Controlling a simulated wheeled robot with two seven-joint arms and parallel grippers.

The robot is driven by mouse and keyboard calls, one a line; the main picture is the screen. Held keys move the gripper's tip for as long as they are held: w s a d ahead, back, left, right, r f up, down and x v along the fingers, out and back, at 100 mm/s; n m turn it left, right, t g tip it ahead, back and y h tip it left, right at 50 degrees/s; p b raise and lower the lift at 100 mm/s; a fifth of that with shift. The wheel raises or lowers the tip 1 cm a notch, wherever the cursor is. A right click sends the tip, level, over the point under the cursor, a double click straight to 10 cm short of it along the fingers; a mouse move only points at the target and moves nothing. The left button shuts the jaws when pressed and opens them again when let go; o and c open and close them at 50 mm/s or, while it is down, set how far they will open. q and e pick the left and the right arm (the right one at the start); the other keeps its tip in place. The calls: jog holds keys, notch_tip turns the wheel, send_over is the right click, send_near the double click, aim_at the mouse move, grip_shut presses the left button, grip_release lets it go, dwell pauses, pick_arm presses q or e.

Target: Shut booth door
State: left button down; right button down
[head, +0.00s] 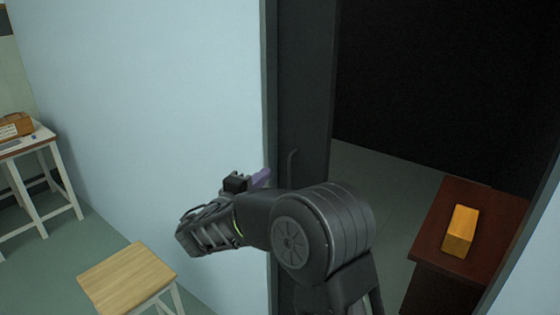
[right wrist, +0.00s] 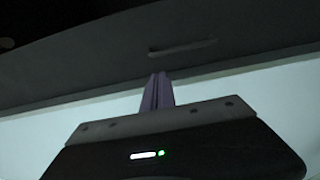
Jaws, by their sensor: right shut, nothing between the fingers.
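The booth door (head: 303,80) is a dark grey panel seen at a steep angle, at the left side of the doorway. It stands open, and the dark booth inside shows to its right. A thin dark door handle (head: 291,165) is on the panel; it also shows in the right wrist view (right wrist: 183,47). My right gripper (head: 262,178) is shut and empty, its purple fingers near the door's left edge. In the right wrist view the fingertips (right wrist: 158,78) overlap the lower edge of the door (right wrist: 90,60); I cannot tell whether they touch. My left gripper is out of view.
A pale blue wall (head: 150,100) fills the left. A wooden stool (head: 128,275) stands at lower left, and a white-legged table (head: 40,135) farther left. Inside the booth, a dark red desk (head: 430,235) bears an orange box (head: 461,231).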

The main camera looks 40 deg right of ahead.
jog(key=p, duration=0.3)
send_near(281, 162)
jog(key=s+d+r, duration=0.1)
jog(key=d+r, duration=0.3)
jog(key=shift+d, duration=0.4)
jog(key=shift+d, duration=0.1)
